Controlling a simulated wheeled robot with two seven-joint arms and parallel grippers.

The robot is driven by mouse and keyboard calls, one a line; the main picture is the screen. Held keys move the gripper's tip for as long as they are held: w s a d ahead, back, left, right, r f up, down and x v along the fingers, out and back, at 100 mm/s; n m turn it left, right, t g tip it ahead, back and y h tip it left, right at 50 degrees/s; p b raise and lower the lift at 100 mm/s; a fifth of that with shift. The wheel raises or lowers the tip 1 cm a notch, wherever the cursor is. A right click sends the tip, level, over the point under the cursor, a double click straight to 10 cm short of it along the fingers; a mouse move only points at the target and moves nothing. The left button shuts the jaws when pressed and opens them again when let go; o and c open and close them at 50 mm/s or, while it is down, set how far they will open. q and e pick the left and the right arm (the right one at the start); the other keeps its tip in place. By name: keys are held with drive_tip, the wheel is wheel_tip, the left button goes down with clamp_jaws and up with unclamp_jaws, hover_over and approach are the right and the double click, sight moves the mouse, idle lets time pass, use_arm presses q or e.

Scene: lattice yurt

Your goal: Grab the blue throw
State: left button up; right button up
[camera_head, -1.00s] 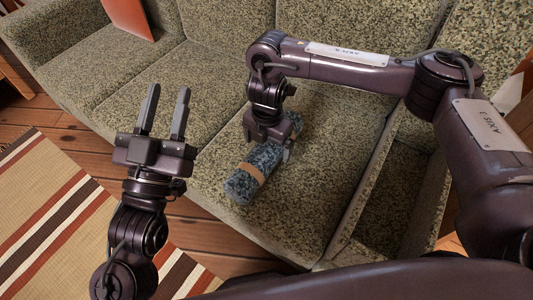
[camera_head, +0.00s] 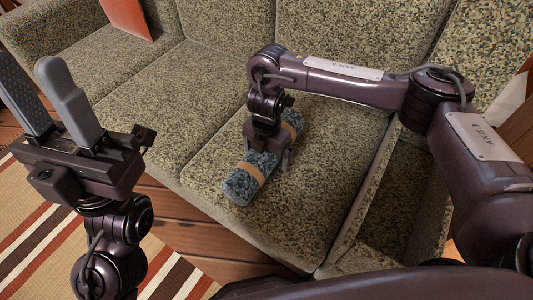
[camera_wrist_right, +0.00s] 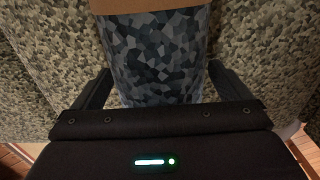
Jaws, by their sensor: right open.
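The blue throw (camera_head: 240,184) is a rolled, mottled blue-grey bundle with tan bands, lying on the sofa seat in the head view. My right gripper (camera_head: 268,160) is over the middle of the roll, pointing down, and hides part of it. In the right wrist view the throw (camera_wrist_right: 155,60) lies between the two open fingers (camera_wrist_right: 155,88), with a gap visible on at least the left side. My left gripper (camera_head: 50,105) is open and empty, raised at the left of the head view, away from the throw.
The patterned green sofa (camera_head: 210,95) has seat cushions, a backrest behind and an armrest (camera_head: 385,200) right of the throw. An orange-red item (camera_head: 130,18) rests at the back left. A striped rug (camera_head: 40,235) covers the wooden floor.

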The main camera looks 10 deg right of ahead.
drive_tip(key=shift+c, duration=0.4)
drive_tip(key=c, duration=1.4)
drive_tip(key=shift+r, duration=0.15)
